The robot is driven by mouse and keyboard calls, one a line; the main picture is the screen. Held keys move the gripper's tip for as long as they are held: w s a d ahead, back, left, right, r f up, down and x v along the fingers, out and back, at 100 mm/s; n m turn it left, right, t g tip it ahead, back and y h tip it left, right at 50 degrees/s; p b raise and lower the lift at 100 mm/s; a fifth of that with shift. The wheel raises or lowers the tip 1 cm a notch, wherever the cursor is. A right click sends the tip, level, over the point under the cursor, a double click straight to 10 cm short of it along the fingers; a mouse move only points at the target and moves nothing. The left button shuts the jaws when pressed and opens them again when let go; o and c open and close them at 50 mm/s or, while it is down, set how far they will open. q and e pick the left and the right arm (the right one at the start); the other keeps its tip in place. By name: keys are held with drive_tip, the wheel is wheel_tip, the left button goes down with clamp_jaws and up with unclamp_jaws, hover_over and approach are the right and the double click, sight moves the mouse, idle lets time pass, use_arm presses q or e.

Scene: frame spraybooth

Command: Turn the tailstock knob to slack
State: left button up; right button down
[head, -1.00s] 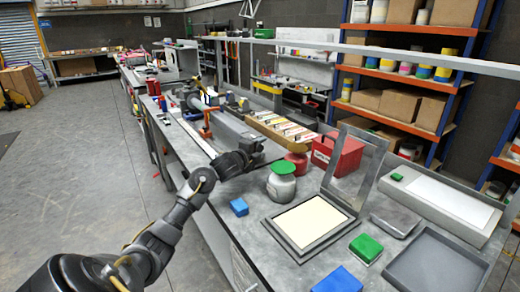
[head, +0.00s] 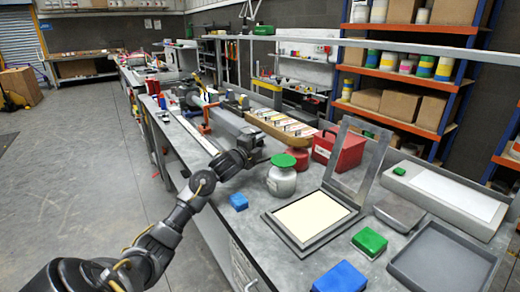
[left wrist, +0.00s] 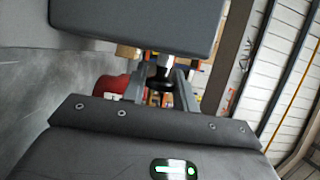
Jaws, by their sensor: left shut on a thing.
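My left arm reaches in from the lower left in the head view. My left gripper (head: 247,157) is at the near end of the grey lathe (head: 229,124), beside its tailstock (head: 250,138). In the left wrist view the two grey fingers (left wrist: 160,82) are shut on a small dark knob (left wrist: 159,77) with a metal stem. A dark grey block (left wrist: 135,22) fills the top of that view above the knob. The knob is hidden in the head view, and its turn angle cannot be told. My right gripper is not in view.
A jar with a green lid (head: 282,176), a red can (head: 299,158) and a red box (head: 341,149) stand right of the gripper. An open framed screen (head: 312,218) is further right.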

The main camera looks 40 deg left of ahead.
use_arm(q)
drive_tip(key=o, duration=0.9)
drive_tip(key=shift+s+f, duration=0.1)
drive_tip(key=shift+s, duration=0.25)
drive_tip(key=s, duration=0.5)
drive_tip(key=s+d, duration=0.1)
drive_tip(key=s, duration=0.2)
drive_tip(key=shift+s+b, duration=0.35)
drive_tip(key=shift+s, duration=0.75)
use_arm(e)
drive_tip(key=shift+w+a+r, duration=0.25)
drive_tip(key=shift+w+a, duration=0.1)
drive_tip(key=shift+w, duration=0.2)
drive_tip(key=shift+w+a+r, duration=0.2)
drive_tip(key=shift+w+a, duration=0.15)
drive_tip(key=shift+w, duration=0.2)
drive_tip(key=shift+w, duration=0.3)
